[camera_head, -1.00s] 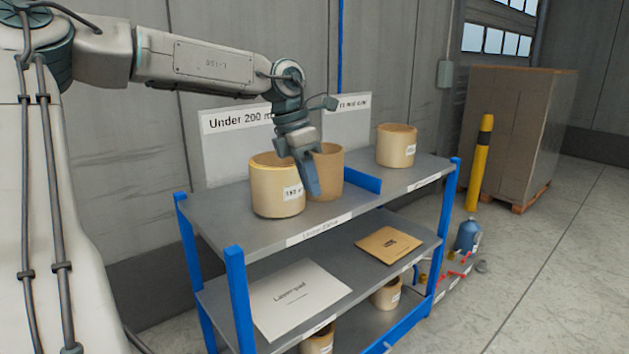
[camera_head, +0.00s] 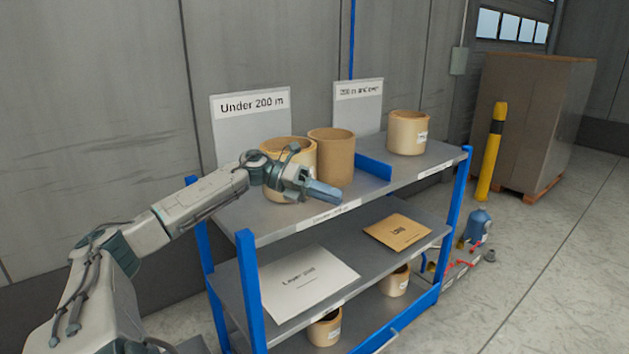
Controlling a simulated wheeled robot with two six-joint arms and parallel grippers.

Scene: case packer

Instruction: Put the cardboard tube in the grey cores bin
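A plain brown cardboard tube (camera_head: 331,158) stands upright on the top shelf, open at its top. It is just right of a pale roll (camera_head: 287,150), which my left arm partly covers. My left gripper (camera_head: 327,193) is in front of and below the tube, over the shelf's front edge, pointing right. It holds nothing that I can see. Its fingers show side-on, so I cannot tell whether they are open or shut. I see no grey cores bin in this view. My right gripper is not in view.
The rack's top shelf (camera_head: 265,225) has blue posts, a blue divider (camera_head: 374,167) and another labelled roll (camera_head: 408,133). Signs stand behind. The lower shelves hold a white pad (camera_head: 308,283), a brown envelope (camera_head: 397,231) and small rolls. A yellow post (camera_head: 491,155) stands at right.

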